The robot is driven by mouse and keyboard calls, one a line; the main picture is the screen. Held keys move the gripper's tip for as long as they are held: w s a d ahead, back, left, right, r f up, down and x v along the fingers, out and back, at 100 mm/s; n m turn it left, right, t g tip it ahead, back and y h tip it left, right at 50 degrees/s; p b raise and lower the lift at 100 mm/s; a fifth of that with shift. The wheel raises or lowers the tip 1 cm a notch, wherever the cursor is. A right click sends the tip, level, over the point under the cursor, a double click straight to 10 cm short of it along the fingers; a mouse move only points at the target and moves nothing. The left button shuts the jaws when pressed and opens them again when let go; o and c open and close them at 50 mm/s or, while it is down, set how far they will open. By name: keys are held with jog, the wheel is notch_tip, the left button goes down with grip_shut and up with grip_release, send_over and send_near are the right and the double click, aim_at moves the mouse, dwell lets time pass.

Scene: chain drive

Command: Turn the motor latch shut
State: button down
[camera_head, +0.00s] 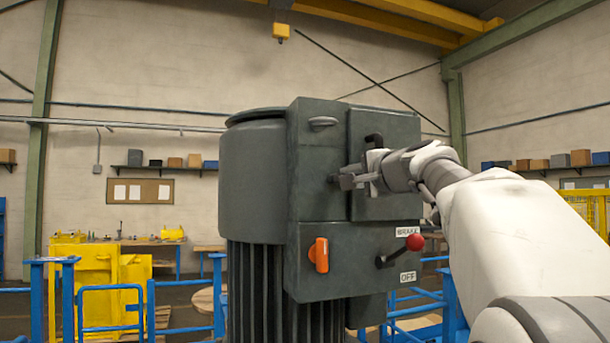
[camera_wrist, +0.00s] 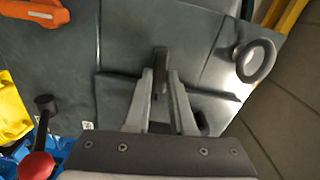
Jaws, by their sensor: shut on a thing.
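The motor (camera_head: 255,170) is a big dark grey-green housing with a ribbed lower body and a box on its right side. The motor latch (camera_wrist: 161,60) is a small dark bar at the seam of the box, between my fingertips in the wrist view. My gripper (camera_head: 343,180) reaches in from the right against the box front. In the wrist view my gripper (camera_wrist: 160,80) is shut on the latch, with a finger on either side. The head view mostly hides the latch behind my fingers, so its exact angle is unclear there.
An orange handle (camera_head: 319,255) and a red-knobbed lever (camera_head: 414,242) between BRAKE and OFF labels sit below my gripper. A grey ring (camera_wrist: 255,60) is on the box. A black handle (camera_head: 373,141) sits close above my gripper. Blue rails (camera_head: 110,290) stand around the motor.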

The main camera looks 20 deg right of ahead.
jog(key=shift+m, duration=0.6)
jog(key=c, duration=0.8)
grip_release()
jog(key=shift+o, duration=0.2)
jog(key=shift+s, duration=0.15)
